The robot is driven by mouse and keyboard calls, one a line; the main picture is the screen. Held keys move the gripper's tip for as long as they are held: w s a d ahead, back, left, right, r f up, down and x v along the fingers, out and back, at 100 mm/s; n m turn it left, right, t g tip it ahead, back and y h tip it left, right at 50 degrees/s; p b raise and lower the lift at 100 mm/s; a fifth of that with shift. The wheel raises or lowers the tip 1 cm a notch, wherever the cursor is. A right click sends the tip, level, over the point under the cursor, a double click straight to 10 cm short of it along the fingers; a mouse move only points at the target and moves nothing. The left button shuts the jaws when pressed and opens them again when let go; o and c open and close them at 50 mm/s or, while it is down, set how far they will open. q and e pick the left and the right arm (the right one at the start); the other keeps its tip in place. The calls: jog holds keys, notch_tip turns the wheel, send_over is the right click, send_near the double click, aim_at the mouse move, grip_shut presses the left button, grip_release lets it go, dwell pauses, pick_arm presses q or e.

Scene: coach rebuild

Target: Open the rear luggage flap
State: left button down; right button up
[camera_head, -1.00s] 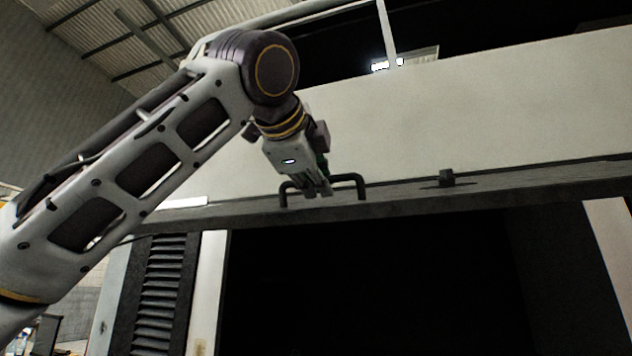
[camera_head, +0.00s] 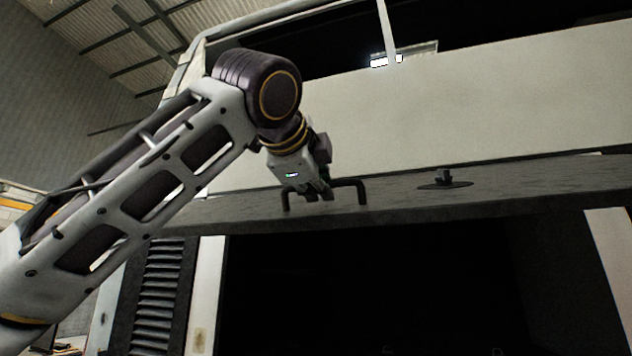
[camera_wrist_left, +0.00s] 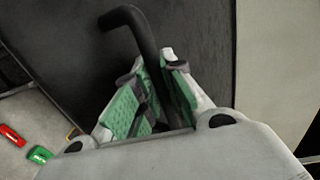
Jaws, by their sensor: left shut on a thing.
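The rear luggage flap (camera_head: 410,197) is a dark grey panel, swung up and seen from below its edge in the head view, with a dark opening (camera_head: 370,290) beneath it. A black bar handle (camera_head: 362,190) is fixed on the flap's face. My left gripper (camera_head: 322,194) is at the handle, shut on its bar. In the left wrist view the green-padded fingers (camera_wrist_left: 160,95) lie on both sides of the black handle (camera_wrist_left: 135,25), whose bent end sticks out past them. The right gripper is not in view.
A round black latch (camera_head: 445,179) sits on the flap to the right of the handle. The pale coach body (camera_head: 480,105) rises behind the flap. A louvred dark panel (camera_head: 160,295) and a white post (camera_head: 208,290) stand left of the opening.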

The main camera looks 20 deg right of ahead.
aim_at(321, 218)
pick_arm(q)
jog(key=shift+t+h, duration=0.3)
jog(key=shift+w+d+f+b, duration=0.25)
jog(key=shift+f+b, duration=0.3)
jog(key=shift+f, duration=0.3)
jog(key=shift+w+d+f+b, duration=0.15)
jog(key=shift+w+f+b, duration=0.35)
jog(key=shift+f, duration=0.4)
jog(key=shift+w+d+f+b, duration=0.2)
jog(key=shift+f+b, duration=0.4)
jog(key=shift+f, duration=0.25)
notch_tip(321, 218, down, 6)
jog(key=w+d+t+b, duration=0.1)
jog(key=w+d+b, duration=0.1)
jog(key=w+b, duration=0.1)
jog(key=shift+h+b, duration=0.3)
jog(key=shift+b, duration=0.25)
jog(key=shift+s, duration=0.1)
jog(key=c, duration=1.8)
grip_release()
jog(key=shift+o, duration=0.2)
jog(key=shift+s, duration=0.1)
jog(key=shift+s+a, duration=0.1)
jog(key=shift+s, duration=0.05)
